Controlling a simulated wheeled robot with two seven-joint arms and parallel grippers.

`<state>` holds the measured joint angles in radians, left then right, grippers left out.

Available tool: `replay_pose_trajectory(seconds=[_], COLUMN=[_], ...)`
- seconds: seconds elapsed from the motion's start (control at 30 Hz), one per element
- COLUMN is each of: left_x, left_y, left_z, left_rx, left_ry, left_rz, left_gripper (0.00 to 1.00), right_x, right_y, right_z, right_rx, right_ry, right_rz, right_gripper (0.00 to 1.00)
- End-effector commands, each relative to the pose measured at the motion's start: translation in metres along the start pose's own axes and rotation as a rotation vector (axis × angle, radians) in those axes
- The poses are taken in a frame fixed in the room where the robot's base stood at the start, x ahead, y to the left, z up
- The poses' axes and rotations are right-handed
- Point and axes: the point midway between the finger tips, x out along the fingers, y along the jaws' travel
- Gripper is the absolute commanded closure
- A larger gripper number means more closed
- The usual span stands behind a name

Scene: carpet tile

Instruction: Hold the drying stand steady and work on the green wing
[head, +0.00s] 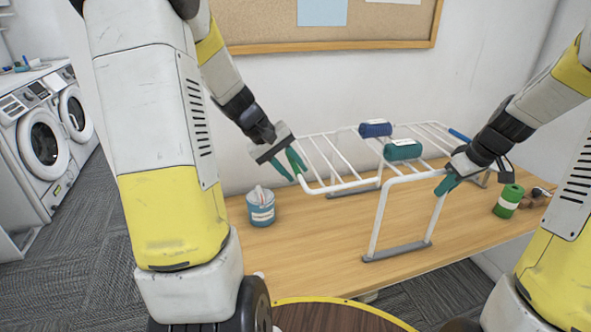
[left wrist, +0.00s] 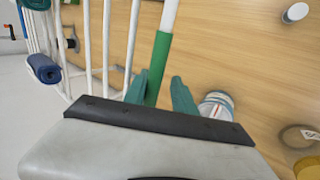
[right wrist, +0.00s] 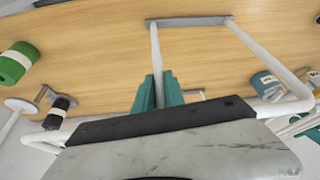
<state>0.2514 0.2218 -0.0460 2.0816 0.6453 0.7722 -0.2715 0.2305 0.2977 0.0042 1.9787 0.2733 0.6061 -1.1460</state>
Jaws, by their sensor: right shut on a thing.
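The white drying stand (head: 377,222) stands on the wooden table. A wing with a green sleeve (left wrist: 160,62) on its end bar reaches out at its left side in the head view. My left gripper (head: 289,163) is at this end. In the left wrist view its teal fingers are apart, one on each side of the green-sleeved bar, with a gap on the right. My right gripper (head: 447,184) is shut on a white tube of the stand's near frame, which shows between its fingers in the right wrist view (right wrist: 158,82). The opposite end has a blue sleeve (head: 459,135).
A blue roll (head: 375,128) and a teal roll (head: 403,149) lie on the stand's bars. A blue tub (head: 261,211) stands near the table's left end. The front left tabletop is clear.

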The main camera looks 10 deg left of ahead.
Motion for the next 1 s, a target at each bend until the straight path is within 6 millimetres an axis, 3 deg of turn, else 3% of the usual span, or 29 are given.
replay_pose_trajectory(seconds=[0.77,1.0], left_x=[0.002,-0.022], left_y=[0.002,0.002], left_z=[0.003,0.001], left_rx=[0.002,0.002], left_ry=[-0.008,-0.003], left_rz=[0.002,0.003], left_gripper=[0.77,0.77], right_x=[0.001,0.001], right_y=[-0.003,-0.003], right_z=[-0.001,-0.001], right_rx=[-0.003,-0.003], right_ry=[-0.001,-0.001], right_rz=[-0.006,-0.006], right_gripper=[1.00,1.00])
